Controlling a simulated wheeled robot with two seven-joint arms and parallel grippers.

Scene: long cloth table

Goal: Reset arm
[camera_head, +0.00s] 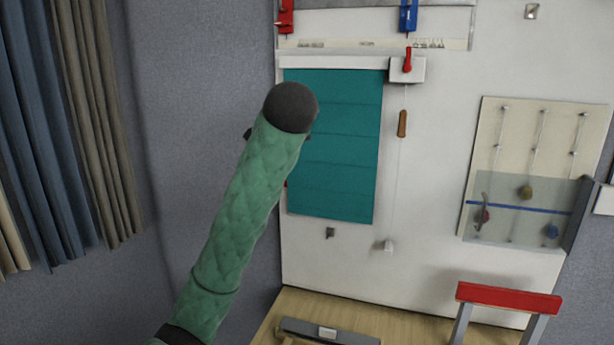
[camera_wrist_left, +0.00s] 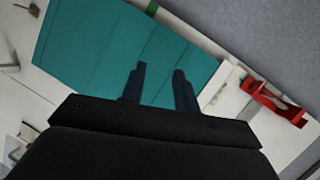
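My left arm (camera_head: 235,205), in a green quilted sleeve, rises from the bottom left in the head view. Its dark rounded end (camera_head: 291,107) covers part of the teal panel (camera_head: 345,150) on the white board. The fingers are hidden behind that end there. In the left wrist view my left gripper (camera_wrist_left: 159,70) has its two dark fingers apart, with only the teal panel (camera_wrist_left: 100,45) showing between and behind them. It holds nothing. Whether the fingers touch the panel, I cannot tell. My right gripper is in neither view.
A red lever (camera_head: 407,62) and a hanging brown handle (camera_head: 402,123) are right of the panel. A cream board (camera_head: 540,130) with cords hangs further right. A red-topped frame (camera_head: 508,297) and a grey bar (camera_head: 300,328) are below. Curtains (camera_head: 75,120) hang at left.

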